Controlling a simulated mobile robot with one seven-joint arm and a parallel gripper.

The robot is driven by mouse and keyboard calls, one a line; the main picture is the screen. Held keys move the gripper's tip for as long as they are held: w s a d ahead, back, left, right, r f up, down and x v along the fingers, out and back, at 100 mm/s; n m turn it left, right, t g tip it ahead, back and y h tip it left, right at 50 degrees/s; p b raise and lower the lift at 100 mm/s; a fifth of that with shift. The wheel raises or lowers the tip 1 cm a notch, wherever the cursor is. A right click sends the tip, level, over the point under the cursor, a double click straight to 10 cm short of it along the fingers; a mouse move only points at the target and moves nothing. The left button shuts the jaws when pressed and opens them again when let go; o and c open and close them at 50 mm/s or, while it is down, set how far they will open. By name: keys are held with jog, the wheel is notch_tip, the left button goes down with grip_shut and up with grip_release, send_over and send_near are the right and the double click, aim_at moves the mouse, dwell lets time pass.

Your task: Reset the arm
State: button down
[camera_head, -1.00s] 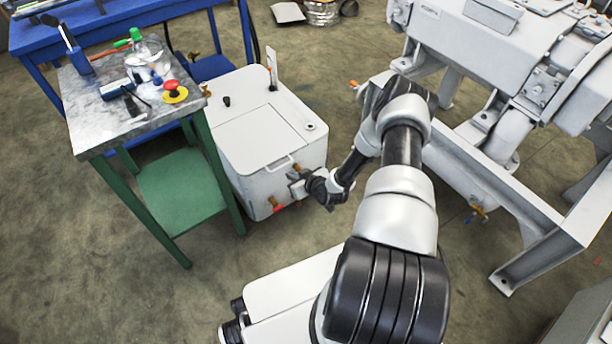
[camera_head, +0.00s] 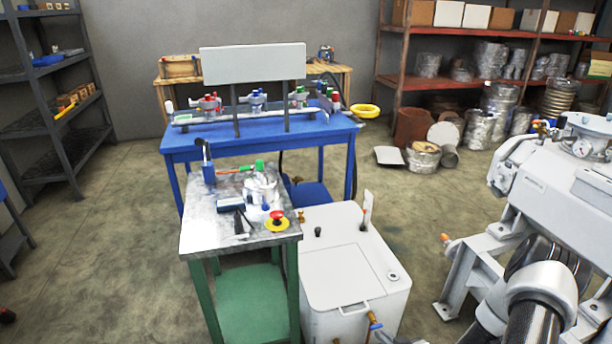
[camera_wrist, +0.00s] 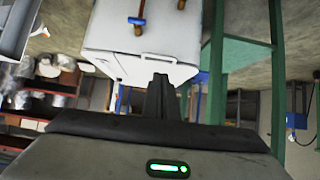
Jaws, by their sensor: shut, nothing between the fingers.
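My gripper (camera_wrist: 160,90) shows in the wrist view as two dark fingers pressed together, shut and empty. The fingers point at the white box (camera_wrist: 150,40), which appears upside down there; a gap or contact cannot be judged. Brass valves, one with a blue handle (camera_wrist: 137,20), are on its face beyond the fingertips. In the head view my arm (camera_head: 535,310) is at the lower right, cut off by the frame edge. The white box (camera_head: 345,262) stands on the floor left of it. My fingers cannot be made out in the head view.
A green-legged metal table (camera_head: 205,228) holding a red and yellow button (camera_head: 277,220) stands left of the box. A blue bench (camera_head: 190,148) is behind it. A large grey machine (camera_head: 545,205) stands at the right. Floor (camera_head: 110,240) is open on the left.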

jog(key=w+r+n+g+h, duration=0.1)
jog(key=w+r+g+h, duration=0.1)
jog(key=r, duration=1.2)
jog(key=w+r+n+g+h, duration=0.1)
jog(key=r+g, duration=0.1)
jog(key=r, duration=1.3)
jog(key=s+a+r+m, duration=0.1)
jog(key=s+a+r, duration=0.3)
jog(key=s+r, duration=0.35)
jog(key=s+a+r+m+g+y, duration=0.1)
jog(key=s+a+r+m, duration=0.1)
jog(key=s+a+r, duration=0.5)
jog(key=s+a+r+m, duration=0.1)
jog(key=s+a+r, duration=0.1)
jog(key=s+r, duration=0.6)
notch_tip(320, 180, up, 21)
jog(key=s+p, duration=0.1)
jog(key=p, duration=2.1)
jog(key=shift+s+d+f, duration=0.15)
jog(key=shift+d, duration=0.1)
